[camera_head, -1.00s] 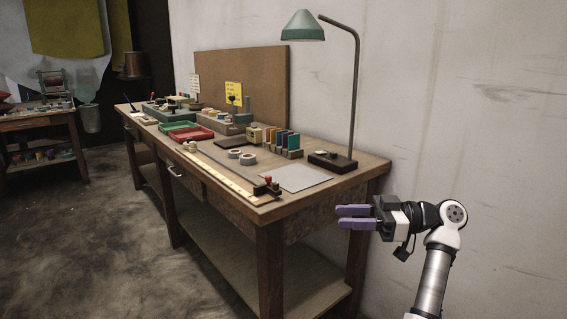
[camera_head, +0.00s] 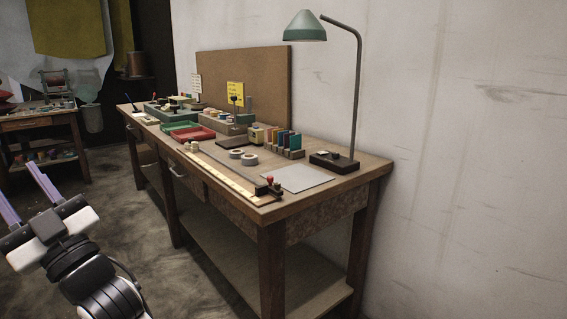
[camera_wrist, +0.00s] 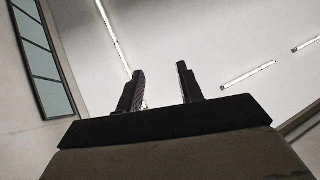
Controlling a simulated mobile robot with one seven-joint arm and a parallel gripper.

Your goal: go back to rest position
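My gripper (camera_head: 22,192) is at the lower left of the head view, over the floor and left of the workbench, apart from everything. Its two purple fingers point up and to the left with a clear gap between them. In the wrist view the gripper (camera_wrist: 160,88) shows two dark fingers spread apart with nothing between them. Behind them are the ceiling with strip lights and a window.
The wooden workbench (camera_head: 222,202) stands right of my gripper. It bears a green lamp (camera_head: 305,27), a grey sheet (camera_head: 297,178), tape rolls (camera_head: 249,159), a red tray (camera_head: 193,134) and a long ruler (camera_head: 225,176). Another table (camera_head: 38,122) stands at the back left. The floor between is clear.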

